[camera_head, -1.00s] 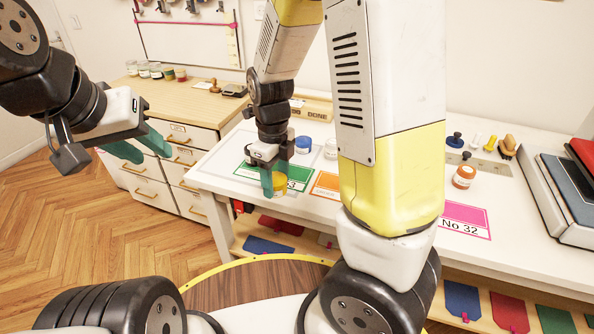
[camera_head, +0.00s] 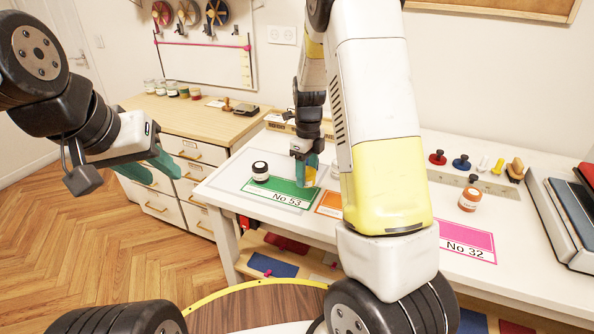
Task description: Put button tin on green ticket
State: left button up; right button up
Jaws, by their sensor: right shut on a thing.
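The green ticket (camera_head: 272,197), marked No 53, lies on the white table. A small jar with a black lid (camera_head: 260,171) stands at its back left part. My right gripper (camera_head: 310,178) points down at the ticket's right end, shut on a small yellow tin (camera_head: 311,182) partly hidden by the fingers. I cannot tell whether the tin touches the table. No label on it is readable. My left gripper (camera_head: 150,168) is open and empty at the left, in front of the drawers.
An orange ticket (camera_head: 328,204) lies right of the green one, partly behind my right arm. A whitish jar (camera_head: 335,168) stands close to my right gripper.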

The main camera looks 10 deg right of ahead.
aim_at(307, 182)
jog(key=shift+f, duration=1.7)
jog(key=shift+f, duration=0.1)
jog(key=o, duration=1.4)
jog(key=shift+o, duration=0.2)
